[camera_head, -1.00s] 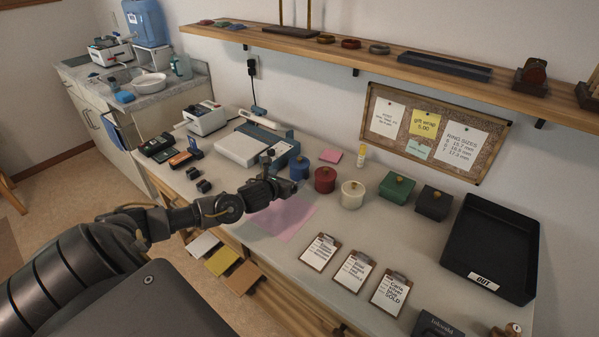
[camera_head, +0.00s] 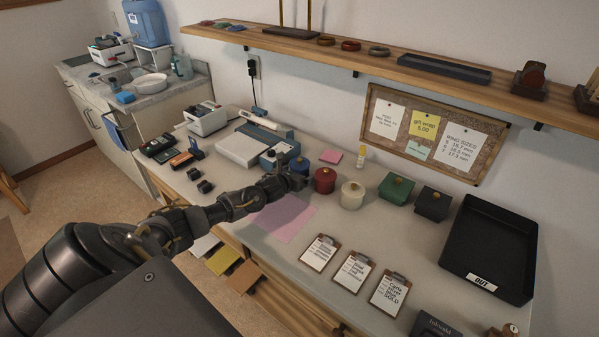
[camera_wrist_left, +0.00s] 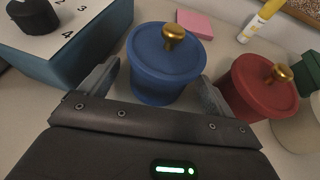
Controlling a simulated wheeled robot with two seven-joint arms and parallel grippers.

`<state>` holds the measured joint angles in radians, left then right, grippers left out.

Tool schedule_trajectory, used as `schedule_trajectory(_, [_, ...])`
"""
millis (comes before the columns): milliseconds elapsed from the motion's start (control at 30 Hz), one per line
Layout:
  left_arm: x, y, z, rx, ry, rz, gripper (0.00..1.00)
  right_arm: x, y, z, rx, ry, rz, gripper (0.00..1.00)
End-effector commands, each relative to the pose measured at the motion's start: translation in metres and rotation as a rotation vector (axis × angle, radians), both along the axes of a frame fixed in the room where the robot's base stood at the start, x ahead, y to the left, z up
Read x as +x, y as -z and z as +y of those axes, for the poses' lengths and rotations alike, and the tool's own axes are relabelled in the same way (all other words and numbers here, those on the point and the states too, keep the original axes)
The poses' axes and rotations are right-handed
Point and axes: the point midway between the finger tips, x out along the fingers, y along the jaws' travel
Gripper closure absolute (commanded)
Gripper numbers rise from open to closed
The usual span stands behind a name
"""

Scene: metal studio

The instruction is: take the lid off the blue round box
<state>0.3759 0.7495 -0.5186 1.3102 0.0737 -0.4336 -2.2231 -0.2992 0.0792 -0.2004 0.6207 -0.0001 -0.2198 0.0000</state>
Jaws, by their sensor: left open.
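The blue round box (camera_wrist_left: 165,88) stands upright on the counter, with its lid (camera_wrist_left: 168,50) on and a gold knob (camera_wrist_left: 173,35) on top. In the left wrist view it sits just beyond and between the fingers of my left gripper (camera_wrist_left: 155,90), which is open and empty. In the head view my left gripper (camera_head: 290,178) is close to the blue round box (camera_head: 300,166) and partly hides it. My right gripper is not in view.
A red round box (camera_wrist_left: 262,85) stands close on the right, near the right finger. A blue block-like device (camera_wrist_left: 100,45) with numbers is on the left. A cream box (camera_head: 352,195) and green box (camera_head: 396,188) stand further right. A pink sheet (camera_head: 283,217) lies in front.

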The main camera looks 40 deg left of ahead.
Motion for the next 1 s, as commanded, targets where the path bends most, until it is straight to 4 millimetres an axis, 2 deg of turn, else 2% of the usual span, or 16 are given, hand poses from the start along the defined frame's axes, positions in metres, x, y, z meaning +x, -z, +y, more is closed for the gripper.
schedule_trajectory(133, [0.0, 0.0, 0.0, 0.0, 0.0, 0.0, 0.11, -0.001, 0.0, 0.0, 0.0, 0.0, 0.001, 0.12])
schedule_trajectory(167, [0.0, 0.0, 0.0, 0.0, 0.0, 0.0, 0.13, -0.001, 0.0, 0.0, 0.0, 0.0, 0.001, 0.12])
schedule_trajectory(500, [0.0, 0.0, 0.0, 0.0, -0.001, 0.0, 0.58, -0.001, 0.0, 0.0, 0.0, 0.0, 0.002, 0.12])
schedule_trajectory(833, [0.0, -0.003, 0.001, 0.001, -0.001, -0.001, 0.59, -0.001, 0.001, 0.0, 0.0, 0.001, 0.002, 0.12])
schedule_trajectory(1000, [0.0, -0.021, 0.001, 0.003, 0.001, -0.005, 0.59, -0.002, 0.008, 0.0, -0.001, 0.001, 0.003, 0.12])
